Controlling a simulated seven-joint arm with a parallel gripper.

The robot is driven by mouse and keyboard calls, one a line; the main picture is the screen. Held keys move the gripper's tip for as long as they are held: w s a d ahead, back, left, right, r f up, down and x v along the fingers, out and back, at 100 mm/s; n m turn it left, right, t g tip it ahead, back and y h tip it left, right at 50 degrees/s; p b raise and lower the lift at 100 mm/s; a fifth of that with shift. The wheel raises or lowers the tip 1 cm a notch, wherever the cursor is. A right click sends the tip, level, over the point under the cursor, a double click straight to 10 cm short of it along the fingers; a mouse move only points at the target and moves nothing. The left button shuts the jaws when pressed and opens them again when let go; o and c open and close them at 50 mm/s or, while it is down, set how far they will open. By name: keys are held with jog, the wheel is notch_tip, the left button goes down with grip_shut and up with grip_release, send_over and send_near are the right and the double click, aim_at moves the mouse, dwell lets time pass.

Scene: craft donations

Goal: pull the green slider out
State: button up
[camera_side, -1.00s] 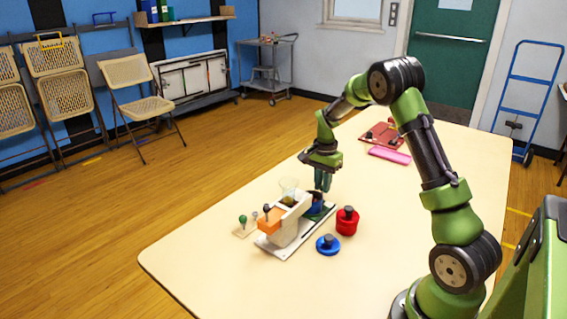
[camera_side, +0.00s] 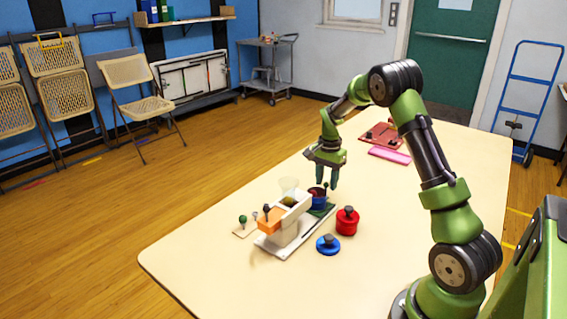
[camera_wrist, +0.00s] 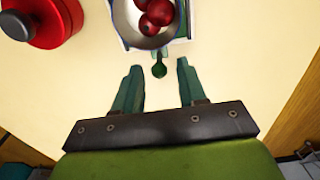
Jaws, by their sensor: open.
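The green slider shows in the side view as a dark green slab (camera_side: 324,210) on the white base of the dispenser. In the wrist view its round green knob (camera_wrist: 159,69) lies in line with the gap between my fingertips; how far below them I cannot tell. A blue cup (camera_side: 317,202) stands at that end of the dispenser and hides part of the slider. It holds red balls (camera_wrist: 156,16) in the wrist view. My gripper (camera_side: 327,184) is open and empty just above and behind the cup; it also shows in the wrist view (camera_wrist: 159,80).
The dispenser also has an orange part (camera_side: 270,222) and a clear funnel (camera_side: 289,186). A red lidded pot (camera_side: 347,222) and a blue lid (camera_side: 328,246) stand to its right. A green-knobbed piece (camera_side: 243,220) lies left.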

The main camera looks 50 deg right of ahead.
jog(key=shift+r, duration=0.1)
jog(key=shift+r, duration=3.7)
jog(key=s+a+r+n+t, duration=0.2)
jog(key=s+a+r+n, duration=0.1)
jog(key=a, duration=0.6)
jog(key=s+a+r+n+t+y, duration=0.1)
jog(key=s+a+r+n+t, duration=0.1)
jog(key=s+a+r+n, duration=0.2)
jog(key=s+a+r+n+t, duration=0.3)
jog(key=s+a+n, duration=0.3)
jog(key=a, duration=0.9)
jog(key=s, duration=0.3)
jog(key=shift+s+a+r+n+y, duration=0.15)
jog(key=shift+a+r+n+y, duration=0.2)
jog(key=shift+n+y, duration=0.05)
